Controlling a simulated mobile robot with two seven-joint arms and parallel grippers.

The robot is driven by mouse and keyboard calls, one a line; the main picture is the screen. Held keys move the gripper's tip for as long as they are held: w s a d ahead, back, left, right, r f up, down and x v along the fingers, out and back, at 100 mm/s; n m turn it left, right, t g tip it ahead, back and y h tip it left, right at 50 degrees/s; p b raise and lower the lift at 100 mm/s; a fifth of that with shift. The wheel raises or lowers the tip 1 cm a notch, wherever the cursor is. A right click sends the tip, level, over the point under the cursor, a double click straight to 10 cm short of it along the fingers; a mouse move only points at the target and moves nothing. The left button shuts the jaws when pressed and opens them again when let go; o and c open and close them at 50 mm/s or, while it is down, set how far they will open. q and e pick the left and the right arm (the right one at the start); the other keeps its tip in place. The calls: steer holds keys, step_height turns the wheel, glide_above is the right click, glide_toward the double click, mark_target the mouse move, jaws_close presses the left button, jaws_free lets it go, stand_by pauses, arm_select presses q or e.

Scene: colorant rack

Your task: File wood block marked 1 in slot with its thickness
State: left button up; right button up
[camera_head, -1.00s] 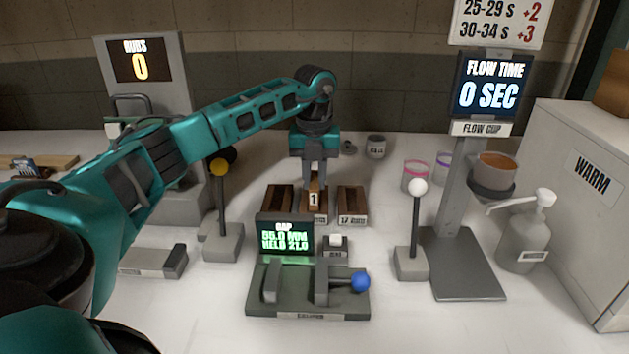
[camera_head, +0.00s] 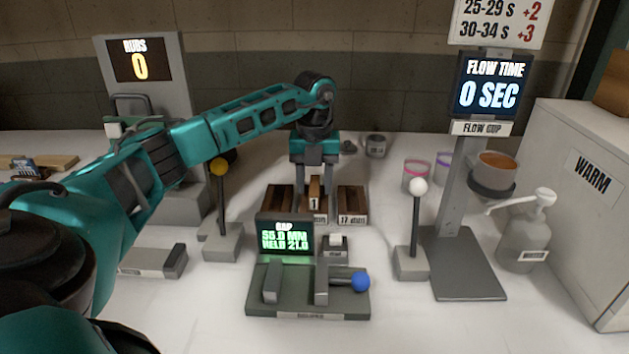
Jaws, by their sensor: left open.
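The wood block marked 1 (camera_head: 314,195) stands upright in the middle slot box (camera_head: 316,216) of a row of three wooden boxes behind the caliper. My left gripper (camera_head: 315,187) is above it, pointing down and open, with its fingers apart at the block's top and not closed on it. The right slot box (camera_head: 352,206) is labelled 17; the left slot box (camera_head: 277,200) has its label hidden by the display. The caliper (camera_head: 308,300) in front has a screen (camera_head: 285,235) reading GAP 55.0 MM, HELD 21.0. My right gripper is not in view.
A yellow-knobbed post (camera_head: 221,200) stands left of the boxes and a white-knobbed post (camera_head: 414,235) right. The flow cup stand (camera_head: 455,210), a pump bottle (camera_head: 524,235) and the WARM cabinet (camera_head: 575,200) fill the right. Pink and purple-rimmed cups stand behind.

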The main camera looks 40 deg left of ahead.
mark_target(315, 184)
arm_select(q)
step_height(315, 184, up, 12)
steer(key=shift+r+p, duration=0.15)
steer(key=shift+p, duration=0.15)
stand_by(0.6)
